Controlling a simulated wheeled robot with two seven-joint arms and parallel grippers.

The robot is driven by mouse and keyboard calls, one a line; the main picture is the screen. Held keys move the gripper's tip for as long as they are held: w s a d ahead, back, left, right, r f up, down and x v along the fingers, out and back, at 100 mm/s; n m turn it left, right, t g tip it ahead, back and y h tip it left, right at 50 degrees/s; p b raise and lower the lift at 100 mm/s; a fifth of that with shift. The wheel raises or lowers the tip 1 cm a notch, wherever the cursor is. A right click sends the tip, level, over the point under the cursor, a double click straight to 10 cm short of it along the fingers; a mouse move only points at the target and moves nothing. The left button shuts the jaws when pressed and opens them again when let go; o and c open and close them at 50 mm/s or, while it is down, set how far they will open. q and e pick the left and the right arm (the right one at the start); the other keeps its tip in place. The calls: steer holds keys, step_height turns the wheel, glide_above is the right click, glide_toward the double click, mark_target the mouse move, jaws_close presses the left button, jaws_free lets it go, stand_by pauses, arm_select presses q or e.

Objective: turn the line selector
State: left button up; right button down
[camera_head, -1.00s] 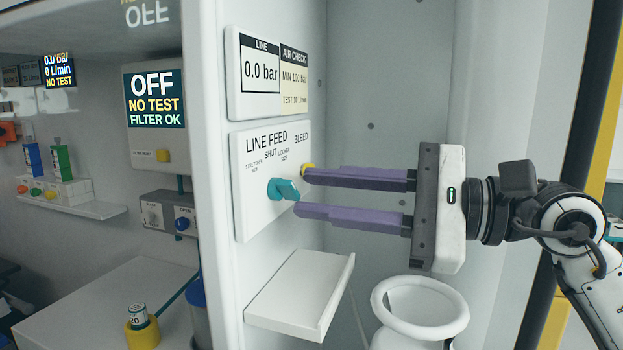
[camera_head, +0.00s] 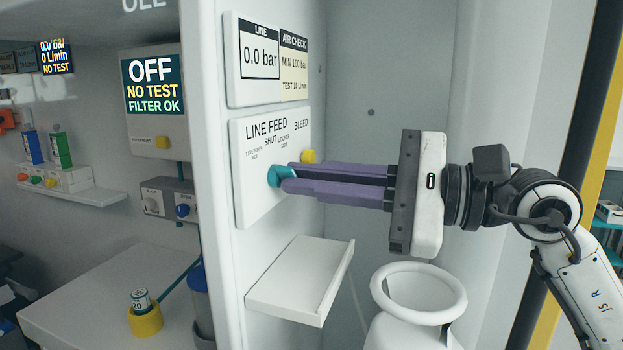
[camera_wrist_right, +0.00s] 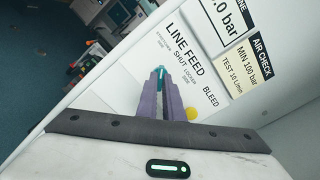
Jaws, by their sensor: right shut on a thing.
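The teal line selector knob (camera_head: 279,175) sits on the white LINE FEED panel (camera_head: 254,210), below the word SHUT. My right gripper (camera_head: 291,178) comes in from the right, and its purple fingers are shut on the knob. The right wrist view shows the teal knob (camera_wrist_right: 158,74) between the two purple fingertips (camera_wrist_right: 159,82). The fingers hide part of the knob. A yellow BLEED button (camera_head: 309,156) is just above the fingers. The gauge above reads LINE 0.0 bar (camera_head: 260,66). My left gripper is not in view.
A white shelf (camera_head: 300,280) juts out below the panel. A white cylinder with a ring-shaped top (camera_head: 418,290) stands below my right gripper. On the left, a screen (camera_head: 153,86) reads OFF, NO TEST, FILTER OK. A yellow cup (camera_head: 145,320) stands on the left bench.

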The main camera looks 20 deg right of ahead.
steer(key=m+p, duration=0.1)
steer(key=m, duration=0.7)
steer(key=shift+m+p, duration=0.3)
steer(key=shift+p, duration=0.05)
stand_by(0.5)
steer(key=c, duration=1.9)
jaws_free()
steer(key=shift+s+d, duration=0.1)
